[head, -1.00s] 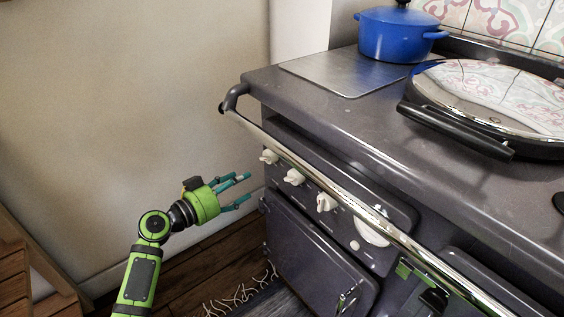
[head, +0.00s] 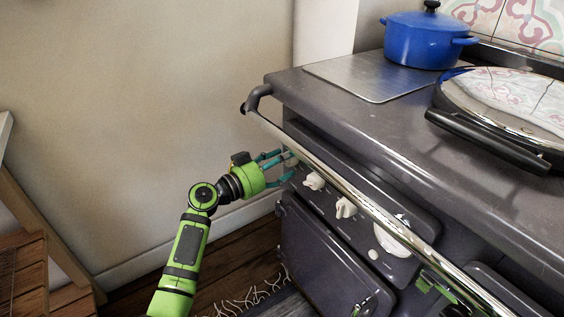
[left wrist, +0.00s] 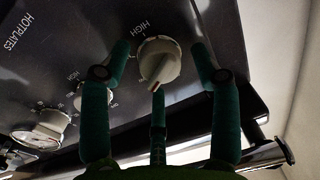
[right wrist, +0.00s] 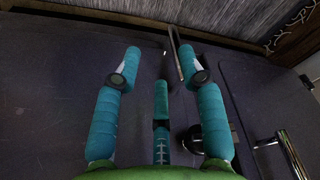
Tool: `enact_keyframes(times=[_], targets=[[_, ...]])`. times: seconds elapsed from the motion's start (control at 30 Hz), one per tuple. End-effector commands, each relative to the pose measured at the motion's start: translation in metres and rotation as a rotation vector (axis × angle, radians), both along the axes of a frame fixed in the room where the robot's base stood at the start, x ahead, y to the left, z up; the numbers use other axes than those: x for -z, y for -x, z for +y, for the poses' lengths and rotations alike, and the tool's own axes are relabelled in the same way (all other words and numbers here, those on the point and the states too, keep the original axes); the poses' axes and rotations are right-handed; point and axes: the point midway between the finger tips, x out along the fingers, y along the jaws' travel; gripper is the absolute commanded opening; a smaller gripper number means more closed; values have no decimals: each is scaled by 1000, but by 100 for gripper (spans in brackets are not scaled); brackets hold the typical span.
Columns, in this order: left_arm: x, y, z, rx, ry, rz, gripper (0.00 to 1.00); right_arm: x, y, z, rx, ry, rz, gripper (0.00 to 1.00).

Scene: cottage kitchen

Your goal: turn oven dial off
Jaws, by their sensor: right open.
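The oven has a row of cream dials under its rail. My left gripper (head: 280,163) is at the leftmost dial, which it mostly hides in the head view. In the left wrist view this dial (left wrist: 160,62) sits between the spread fingers of my left gripper (left wrist: 160,75), marked HIGH beside it, with its pointer toward the lower finger. I see gaps on both sides, so the gripper is open around it. Two more dials (head: 314,181) (head: 346,207) show. My right gripper (right wrist: 163,75) is open and empty, facing a dark oven door (right wrist: 70,95).
The chrome rail (head: 345,190) runs along the stove front above the dials. A round white gauge (head: 392,236) is right of them. A blue pot (head: 425,42) and a hotplate lid (head: 505,95) are on top. A metal door handle (right wrist: 268,145) is near my right gripper.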

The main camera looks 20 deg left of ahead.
Motion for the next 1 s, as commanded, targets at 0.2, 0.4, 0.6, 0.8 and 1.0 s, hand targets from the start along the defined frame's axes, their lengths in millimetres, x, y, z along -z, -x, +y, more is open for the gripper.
enact_keyframes(times=[0.2, 0.4, 0.6, 0.8, 1.0], targets=[[0, 0, 0, 0, 1, -1, 6, 0, 0, 0, 0, -1, 0, 41], [-1, 0, 0, -1, 5, 2, 6, 0, 0, 0, 0, -1, 0, 41], [-2, 0, 1, -1, 46, 33, 6, 0, 0, 0, 0, 0, 3, 41], [-3, 0, 1, -1, 146, 108, 6, -2, -1, 0, 0, -1, 0, 41], [-4, -1, 1, -1, 288, 219, 6, -6, -4, 1, 1, -2, -12, 41]])
